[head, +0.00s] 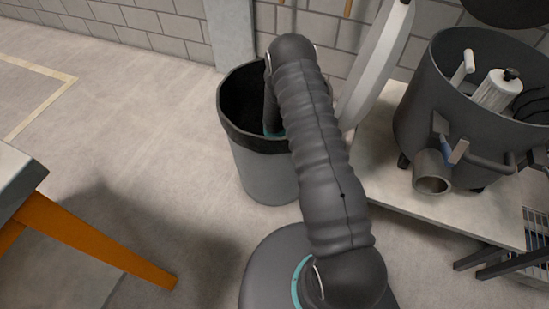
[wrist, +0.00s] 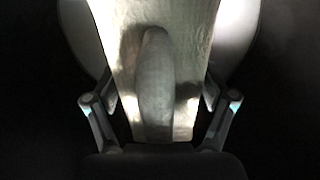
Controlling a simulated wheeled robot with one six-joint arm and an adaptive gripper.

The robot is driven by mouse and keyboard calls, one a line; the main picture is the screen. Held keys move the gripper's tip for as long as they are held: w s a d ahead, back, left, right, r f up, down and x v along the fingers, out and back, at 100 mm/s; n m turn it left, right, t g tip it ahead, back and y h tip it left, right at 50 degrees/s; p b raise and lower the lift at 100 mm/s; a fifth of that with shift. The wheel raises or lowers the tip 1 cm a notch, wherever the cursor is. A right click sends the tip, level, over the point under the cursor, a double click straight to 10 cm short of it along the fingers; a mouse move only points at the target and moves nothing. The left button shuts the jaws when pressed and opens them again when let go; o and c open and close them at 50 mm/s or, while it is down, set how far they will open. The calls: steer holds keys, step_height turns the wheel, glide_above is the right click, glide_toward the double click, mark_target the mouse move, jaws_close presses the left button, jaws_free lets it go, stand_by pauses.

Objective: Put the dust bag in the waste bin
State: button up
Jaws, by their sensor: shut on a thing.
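The waste bin (head: 259,168) is a grey round bin with a black liner over its rim, standing on the floor in the head view. My arm bends over its rim, and its lower end goes down into the opening. My gripper is hidden inside the bin in the head view. In the wrist view my gripper (wrist: 158,98) is shut on the dust bag (wrist: 154,85), a pale beige thing with a rounded ridge down its middle. The surroundings there are nearly black. The bag's lower end and its distance from the bin's bottom are hidden.
Right of the bin, a pale platform (head: 382,190) bears a large grey drum (head: 437,115) with tools. A leaning white panel (head: 377,60) stands close to the bin's right. An orange-legged table (head: 95,245) is at left. Floor left of the bin is clear.

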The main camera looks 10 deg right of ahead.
steer(key=o, duration=1.7)
step_height(320, 180, up, 12)
steer(key=shift+r, duration=0.15)
steer(key=s+r+m+t, duration=0.1)
steer(key=s+r+m, duration=0.25)
steer(key=r, duration=0.65)
steer(key=s+r+m+t, duration=0.15)
steer(key=r+m, duration=0.25)
steer(key=r, duration=0.6)
steer(key=s+r+m, duration=0.3)
steer(key=r+m, duration=0.1)
steer(key=r, duration=0.6)
steer(key=s+r+m+t, duration=0.1)
steer(key=s+r+m, duration=0.3)
steer(key=s, duration=0.3)
steer(key=s+r+m+t, duration=0.1)
steer(key=s+r+m, duration=0.3)
steer(key=s, duration=0.4)
steer(key=s+r+m+t, duration=0.1)
steer(key=s+r+m, duration=0.4)
steer(key=s, duration=0.3)
steer(key=shift+a, duration=0.15)
